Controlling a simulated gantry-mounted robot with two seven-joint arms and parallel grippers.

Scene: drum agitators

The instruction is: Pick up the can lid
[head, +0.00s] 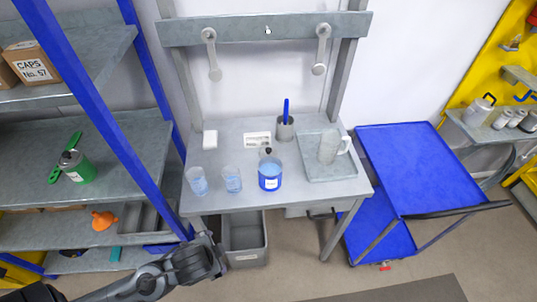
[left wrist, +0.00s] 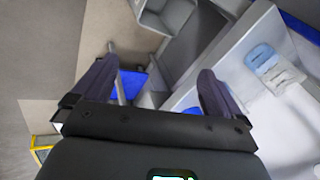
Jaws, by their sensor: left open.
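A blue can (head: 270,176) with a pale label stands upright near the front middle of the grey workbench. Its top looks light blue; I cannot tell whether that is a lid or an open can. A small dark knob (head: 268,151) shows at its back rim and may belong to the can lid, but it is too small to be sure. My left gripper (head: 218,256) is in front of and below the bench's front left corner, well apart from the can. In the left wrist view the left gripper (left wrist: 155,75) is open, with nothing between its fingers. My right gripper is not in view.
Two clear beakers (head: 198,181) stand left of the can. A grey tray (head: 328,172) with a pale jug (head: 329,147) is at right. A grey bin (head: 244,240) sits below the workbench (head: 225,203). A blue-framed shelf (head: 110,140) stands left, a blue cart (head: 398,165) right.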

